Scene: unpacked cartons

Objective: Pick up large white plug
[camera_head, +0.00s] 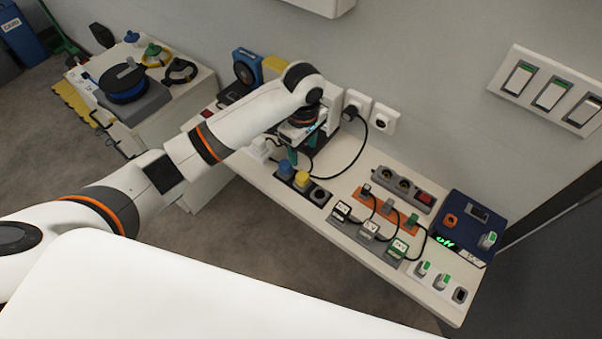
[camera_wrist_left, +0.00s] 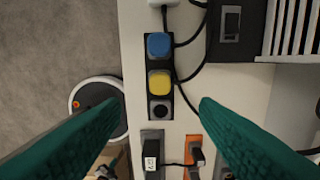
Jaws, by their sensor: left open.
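A large white plug (camera_head: 259,148) sits near the left part of the bench, beside the black strip, just left of my left gripper in the head view. In the wrist view only part of the white plug (camera_wrist_left: 163,3) shows, cut by the top edge. My left gripper (camera_head: 300,160) is open and empty above the bench, its teal fingers pointing down. In the wrist view the left gripper (camera_wrist_left: 161,104) has its fingers wide apart, with the strip between and beyond them. My right gripper is not in view.
The black strip (camera_wrist_left: 169,119) holds a blue plug (camera_wrist_left: 158,45), a yellow plug (camera_wrist_left: 159,83) and an open socket. Black cables run beside it. Wall sockets (camera_head: 382,118), a power strip (camera_head: 403,188) and a blue box (camera_head: 465,210) are farther right. The bench front edge is close.

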